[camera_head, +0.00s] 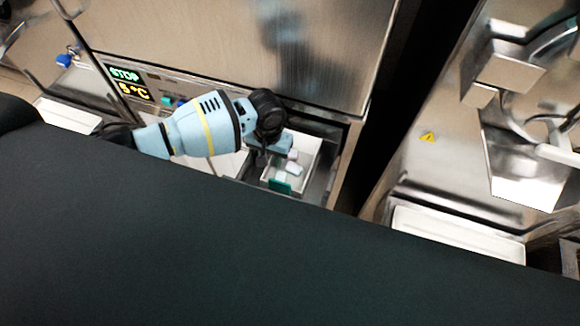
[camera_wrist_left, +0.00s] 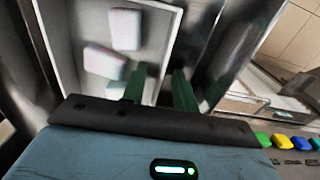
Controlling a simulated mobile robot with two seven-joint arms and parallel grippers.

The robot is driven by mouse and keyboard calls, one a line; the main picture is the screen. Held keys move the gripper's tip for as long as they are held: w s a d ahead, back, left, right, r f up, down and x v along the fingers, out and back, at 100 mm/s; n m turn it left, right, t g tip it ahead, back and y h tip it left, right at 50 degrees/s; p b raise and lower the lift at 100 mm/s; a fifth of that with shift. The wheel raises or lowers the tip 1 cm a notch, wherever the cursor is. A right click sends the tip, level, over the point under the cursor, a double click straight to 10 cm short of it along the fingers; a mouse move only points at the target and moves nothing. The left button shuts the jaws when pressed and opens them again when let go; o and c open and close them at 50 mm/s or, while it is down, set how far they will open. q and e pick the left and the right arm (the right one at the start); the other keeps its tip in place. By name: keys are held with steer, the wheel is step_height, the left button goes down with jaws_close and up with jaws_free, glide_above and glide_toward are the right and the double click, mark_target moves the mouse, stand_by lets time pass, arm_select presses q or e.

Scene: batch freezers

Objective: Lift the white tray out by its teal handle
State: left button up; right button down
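The white tray (camera_head: 313,151) sits in a dark recess below the steel freezer front, with pale blocks inside. Its teal handle (camera_head: 280,186) stands at the tray's near end. My left gripper (camera_head: 284,147) is above the tray's far part, apart from the handle. In the left wrist view, two dark green fingers (camera_wrist_left: 159,86) stand apart with a gap between them. The white tray (camera_wrist_left: 72,25) shows beyond them, its side wall passing behind the gap. I cannot make out the handle there. My right gripper is not in view.
A control panel (camera_head: 150,90) with a lit display and coloured buttons is left of the recess. White trays stand at far left (camera_head: 68,115) and right (camera_head: 455,233). Another steel machine (camera_head: 450,150) stands at right. My dark body hides the foreground.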

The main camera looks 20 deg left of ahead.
arm_select(q)
steer(key=shift+c, duration=0.3)
jaws_close()
steer(key=shift+r, duration=0.15)
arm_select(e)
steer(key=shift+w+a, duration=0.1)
